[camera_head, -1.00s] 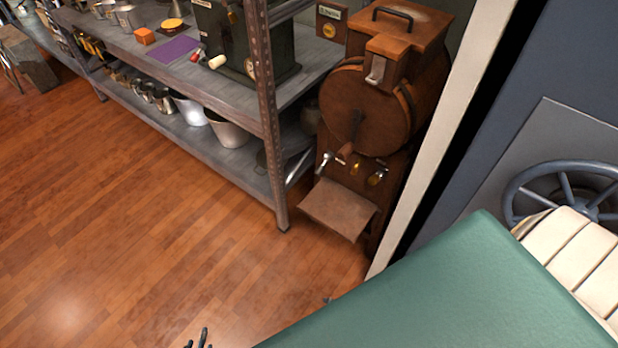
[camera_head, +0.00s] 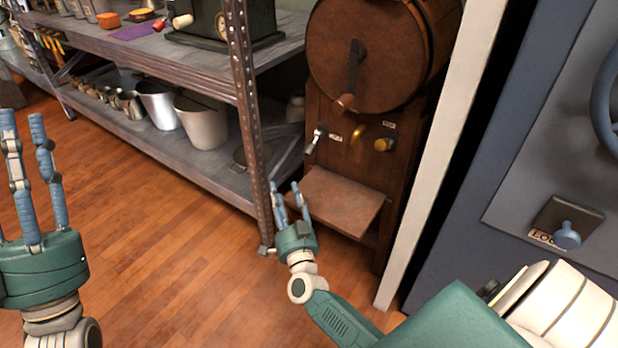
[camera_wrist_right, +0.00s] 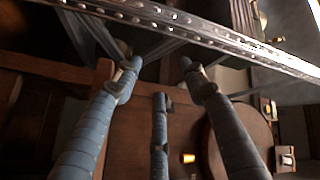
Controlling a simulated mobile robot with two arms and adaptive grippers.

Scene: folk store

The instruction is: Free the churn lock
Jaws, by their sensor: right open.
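The wooden churn (camera_head: 367,55) stands right of the metal shelf in the head view, with a round drum and a crank handle (camera_head: 349,80). Below the drum its front panel carries a metal lever (camera_head: 315,140), a brass hook (camera_head: 359,130) and a brass knob (camera_head: 383,144). Small labels there are unreadable; I cannot tell which part is the lock. My right gripper (camera_head: 285,192) is open and empty, below the lever, by the left end of the churn's slanted ledge (camera_head: 340,200). In the right wrist view its fingers (camera_wrist_right: 160,70) are spread. My left gripper (camera_head: 28,125) is open and empty at the far left.
The metal shelf's post (camera_head: 248,110) stands close to my right gripper. Metal buckets (camera_head: 203,122) sit on the lower shelf (camera_head: 226,180). A pale upright edge (camera_head: 430,150) and a blue-grey safe-like panel (camera_head: 510,130) bound the right side. The wooden floor (camera_head: 170,240) is clear.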

